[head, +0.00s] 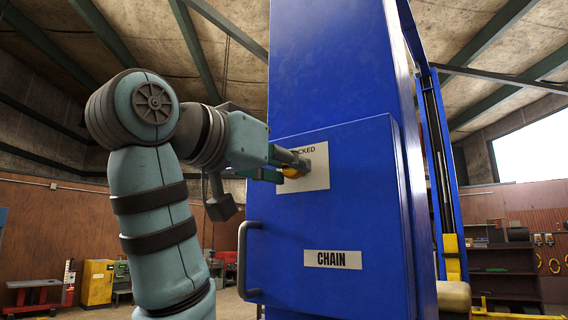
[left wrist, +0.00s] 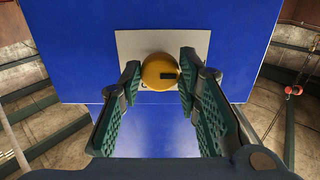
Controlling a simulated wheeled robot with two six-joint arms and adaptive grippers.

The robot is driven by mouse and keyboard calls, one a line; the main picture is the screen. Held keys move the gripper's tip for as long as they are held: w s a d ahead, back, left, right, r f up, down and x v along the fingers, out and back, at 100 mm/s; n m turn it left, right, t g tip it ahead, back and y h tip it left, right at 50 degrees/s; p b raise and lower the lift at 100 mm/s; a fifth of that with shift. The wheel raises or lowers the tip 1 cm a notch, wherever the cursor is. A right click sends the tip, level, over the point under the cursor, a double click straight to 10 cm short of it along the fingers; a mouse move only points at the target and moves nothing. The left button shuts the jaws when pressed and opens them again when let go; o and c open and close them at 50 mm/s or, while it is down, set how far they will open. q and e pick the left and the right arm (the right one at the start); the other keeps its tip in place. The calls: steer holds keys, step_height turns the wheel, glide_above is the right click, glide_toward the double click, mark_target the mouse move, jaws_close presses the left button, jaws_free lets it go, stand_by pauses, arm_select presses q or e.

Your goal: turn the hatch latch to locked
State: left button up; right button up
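The hatch latch is a round yellow knob with a dark mark on its right side. It shows in the left wrist view (left wrist: 154,72) and partly in the head view (head: 291,173). It sits on a pale label plate (head: 317,169) on the blue hatch (head: 345,215). Only the end of the plate's word, "CKED", is readable. My left gripper (left wrist: 160,72) is open, with one fingertip on each side of the knob; I cannot tell whether they touch it. In the head view the left gripper (head: 290,164) covers part of the knob and plate. My right gripper is not in view.
The hatch has a grey handle (head: 246,262) at its left edge and a "CHAIN" label (head: 333,259) below the latch. The tall blue column (head: 335,65) rises behind it. A yellow cabinet (head: 97,284) and shelves (head: 503,270) stand far back.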

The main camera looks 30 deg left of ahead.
arm_select(q)
steer(key=shift+c, duration=1.2)
steer(key=m, duration=0.3)
steer(key=shift+m+b, duration=0.35)
steer(key=shift+m, duration=0.05)
steer(key=m, duration=1.4)
steer(key=shift+a+r+b, duration=0.15)
steer(key=shift+b, duration=0.25)
